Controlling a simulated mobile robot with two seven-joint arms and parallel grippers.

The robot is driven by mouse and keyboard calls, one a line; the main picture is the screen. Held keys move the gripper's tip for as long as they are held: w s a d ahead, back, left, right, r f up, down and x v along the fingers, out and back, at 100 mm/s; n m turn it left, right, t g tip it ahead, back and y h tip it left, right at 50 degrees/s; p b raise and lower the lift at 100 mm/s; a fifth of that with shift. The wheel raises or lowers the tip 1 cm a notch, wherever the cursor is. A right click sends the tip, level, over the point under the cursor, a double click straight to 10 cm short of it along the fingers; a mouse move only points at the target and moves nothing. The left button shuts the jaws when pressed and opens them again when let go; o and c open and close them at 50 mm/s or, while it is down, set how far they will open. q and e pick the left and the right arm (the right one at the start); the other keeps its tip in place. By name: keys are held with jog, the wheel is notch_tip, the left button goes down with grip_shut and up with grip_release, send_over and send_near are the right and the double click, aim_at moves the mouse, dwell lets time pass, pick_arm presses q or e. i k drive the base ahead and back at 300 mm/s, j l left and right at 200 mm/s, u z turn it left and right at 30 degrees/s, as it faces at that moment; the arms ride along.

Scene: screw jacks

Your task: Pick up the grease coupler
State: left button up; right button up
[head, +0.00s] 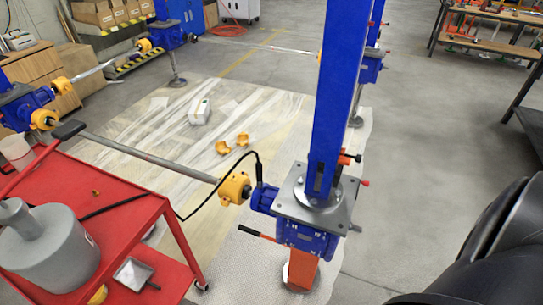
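A thicker black length of the hose (112,206) lies across the cart top. Large black rounded parts at the lower right look like my own arm. Neither gripper's fingers show.
The red cart (120,212) at the left carries a grey drum (48,250) and a small metal tray (133,274). A yellow coupling (234,188) and shaft (150,157) join the jacks. Yellow cover halves (223,147) lie on the floor sheet.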

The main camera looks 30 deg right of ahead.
aim_at(259, 173)
jog(key=z, duration=1)
jog(key=u, duration=0.15)
jog(key=i+l, duration=0.05)
